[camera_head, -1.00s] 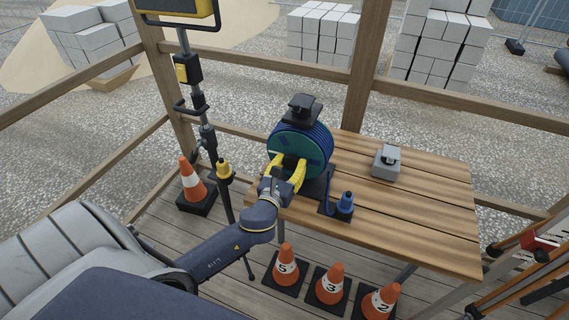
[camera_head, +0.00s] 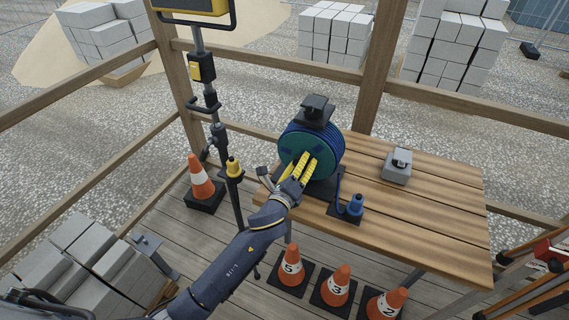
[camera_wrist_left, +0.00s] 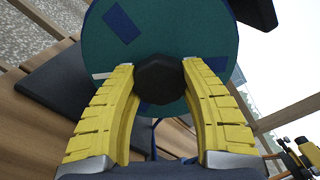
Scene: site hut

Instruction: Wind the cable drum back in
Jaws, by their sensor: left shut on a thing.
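The cable drum (camera_head: 322,143) stands on the wooden table, with dark blue cable wound behind its teal side disc. In the left wrist view the disc (camera_wrist_left: 185,30) carries dark blue patches and a black faceted knob (camera_wrist_left: 159,78). The yellow fingers of my left gripper (camera_head: 305,163) are at the disc's face. In the wrist view the fingers (camera_wrist_left: 158,80) close on the knob from both sides. A blue cable end with a blue plug (camera_head: 355,204) stands on the black base at the drum's front right. My right gripper is out of view.
A grey box (camera_head: 397,168) sits on the table (camera_head: 430,215), whose right part is clear. A tripod pole (camera_head: 213,100) and a cone (camera_head: 201,180) stand left. Several numbered cones (camera_head: 338,286) stand before the table. Wooden rails surround the floor.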

